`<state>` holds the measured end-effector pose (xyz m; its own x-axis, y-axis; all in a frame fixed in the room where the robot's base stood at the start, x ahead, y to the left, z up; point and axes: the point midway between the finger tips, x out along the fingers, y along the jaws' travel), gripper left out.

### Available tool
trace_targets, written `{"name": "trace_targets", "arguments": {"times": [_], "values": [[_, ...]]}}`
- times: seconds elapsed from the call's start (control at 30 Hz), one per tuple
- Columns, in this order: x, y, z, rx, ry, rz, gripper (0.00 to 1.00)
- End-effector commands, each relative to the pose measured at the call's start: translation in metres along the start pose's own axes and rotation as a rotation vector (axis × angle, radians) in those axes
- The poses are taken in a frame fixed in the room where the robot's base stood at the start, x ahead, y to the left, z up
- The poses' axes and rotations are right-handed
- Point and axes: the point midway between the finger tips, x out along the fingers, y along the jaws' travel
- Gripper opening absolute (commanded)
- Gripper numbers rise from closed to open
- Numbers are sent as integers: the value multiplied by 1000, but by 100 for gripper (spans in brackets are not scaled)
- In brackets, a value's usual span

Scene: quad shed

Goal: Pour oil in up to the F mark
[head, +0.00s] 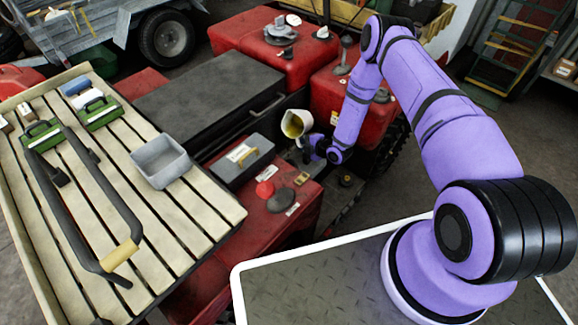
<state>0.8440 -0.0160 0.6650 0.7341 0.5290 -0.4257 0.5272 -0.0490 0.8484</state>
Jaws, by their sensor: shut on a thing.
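A pale jug (302,120) with yellow-brown oil showing in its mouth is in the middle of the head view. It looks tilted. My gripper (309,145) is shut on the jug at its lower right side and holds it above the red machine (262,225). The fingertips are small and partly hidden. A small yellowish fitting (302,179) lies below the jug. I cannot make out an F mark or an oil level.
A red cap (264,189) and a dark round cap (280,200) sit on the red machine. A grey box (243,158) stands left of the jug. The slatted rack (185,225) at left holds a grey tray (160,162), green cases (100,113) and a dark bar (62,205).

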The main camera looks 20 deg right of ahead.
Motion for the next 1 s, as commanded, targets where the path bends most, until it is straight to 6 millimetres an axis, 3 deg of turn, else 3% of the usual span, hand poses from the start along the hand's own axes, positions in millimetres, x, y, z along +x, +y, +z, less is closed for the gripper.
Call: {"name": "trace_targets", "arguments": {"times": [1.0], "values": [[0,3,10,-48,-17,23,0]]}}
